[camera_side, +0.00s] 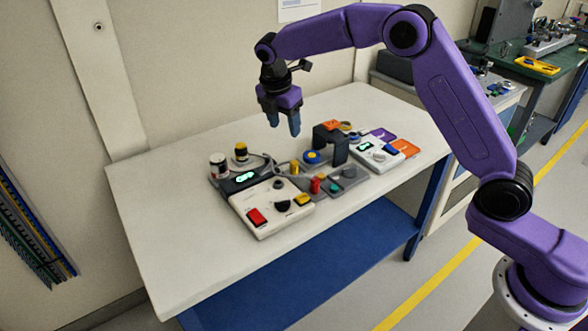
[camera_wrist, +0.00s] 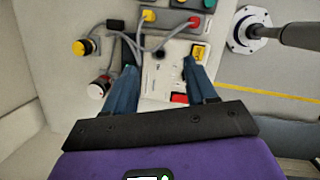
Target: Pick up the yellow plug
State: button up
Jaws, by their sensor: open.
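The yellow plug (camera_side: 294,167) is a small upright cylinder at the grey block in the middle of the bench. In the wrist view the yellow plug (camera_wrist: 150,15) shows near the top edge, with a grey cable beside it; I cannot tell whether they join. My gripper (camera_side: 284,125) is open and empty, pointing down well above the bench, above the plug's level and apart from it. In the wrist view my gripper (camera_wrist: 160,67) has its blue fingers spread over the white control box (camera_wrist: 158,80), with the plug beyond the fingertips.
A red plug (camera_side: 315,185) stands close to the yellow one. A yellow-and-black cylinder (camera_side: 241,152) and a red-and-white one (camera_side: 219,165) stand at the left. A dark arch (camera_side: 333,142) rises behind the plugs. Grey cables cross the grey blocks. The bench's left side (camera_side: 165,230) is clear.

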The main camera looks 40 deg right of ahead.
jog(key=w+d+f+n, duration=0.1)
jog(key=w+d+f, duration=0.1)
jog(key=w+d, duration=0.1)
send_over(294, 162)
jog(key=shift+h, duration=0.3)
jog(key=f, duration=1.1)
jog(key=shift+s+a+f, duration=0.15)
jog(key=shift+a+f, duration=0.05)
jog(key=shift+a, duration=0.05)
jog(key=shift+a+x, duration=0.2)
jog(key=shift+x, duration=1.1)
jog(key=shift+a+x, duration=0.15)
jog(key=shift+x, duration=1.15)
jog(key=shift+f, duration=0.1)
grip_shut()
